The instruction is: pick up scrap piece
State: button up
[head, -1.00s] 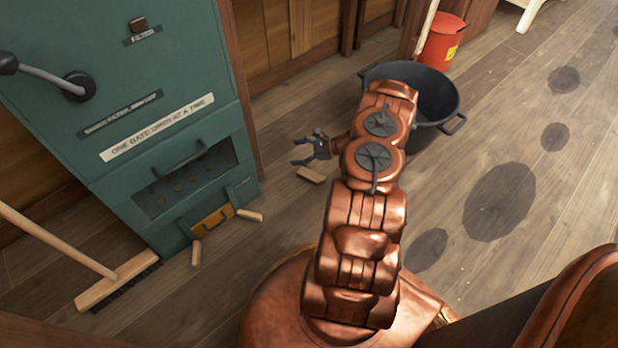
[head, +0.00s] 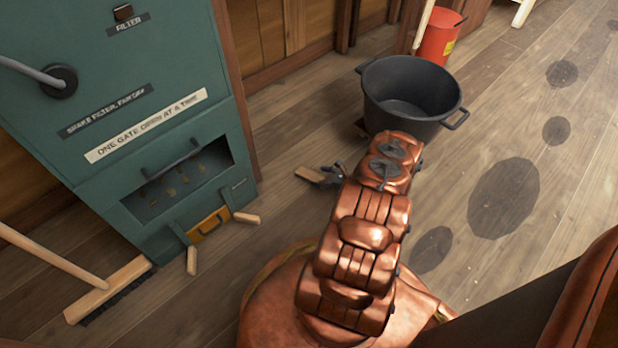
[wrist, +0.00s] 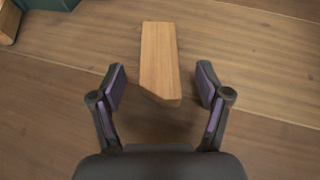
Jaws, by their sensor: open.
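A small wooden scrap piece (head: 308,174) lies on the plank floor, left of my arm. In the wrist view the same light-brown scrap piece (wrist: 160,55) lies lengthwise ahead of my gripper. My gripper (wrist: 161,72) is open, with one finger either side of the block's near end and a gap at both sides. In the head view my gripper (head: 328,178) is low by the right end of the piece and partly hidden by my arm. Two more scrap pieces lie near the cabinet, one by its corner (head: 246,218) and one in front (head: 192,260).
A teal cabinet (head: 100,190) with a handled hatch stands at the left. A broom (head: 110,288) rests beside it. A black pot (head: 400,115) stands behind my arm, with a red bucket (head: 438,40) farther back. Floor at the right is clear, with dark stains.

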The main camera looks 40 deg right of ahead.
aim_at(311, 175)
jog(key=shift+b+x, duration=1.35)
jog(key=shift+x, duration=1.3)
jog(key=shift+c, duration=0.2)
jog(key=shift+r, duration=0.1)
jog(key=c, duration=1.2)
jog(key=shift+c, duration=0.2)
